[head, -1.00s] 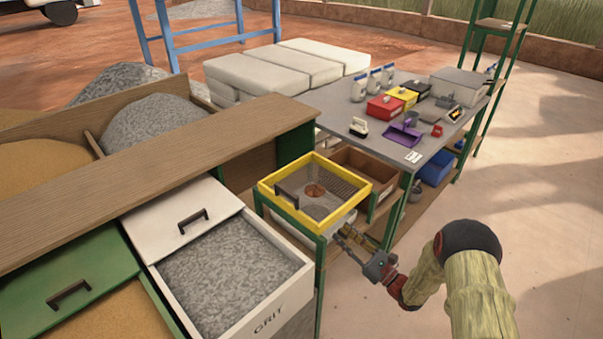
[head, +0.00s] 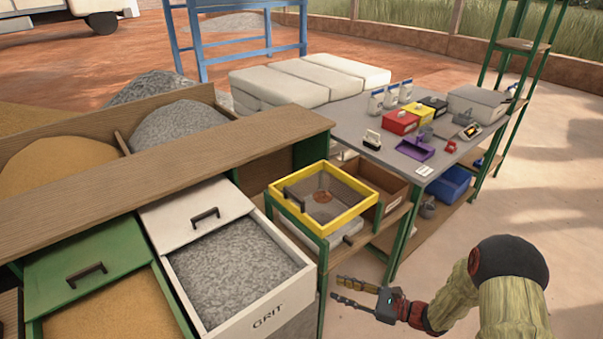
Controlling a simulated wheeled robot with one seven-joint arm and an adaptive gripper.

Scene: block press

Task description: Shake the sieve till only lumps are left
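The sieve (head: 370,205) is a square yellow frame with a mesh floor and a dark handle on its left side. It sits on a green-legged stand. A small reddish-brown patch (head: 323,196) shows inside it; I cannot tell if it is lumps. A pale container (head: 345,236) shows partly below the sieve. My gripper (head: 334,288) is below and in front of the sieve, clear of it. Its two fingers are apart with nothing between them.
A grit bin (head: 285,318) stands left of the stand, with a sand bin (head: 110,310) beyond. A brown box (head: 385,183) is right behind the sieve. Open floor lies to the right.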

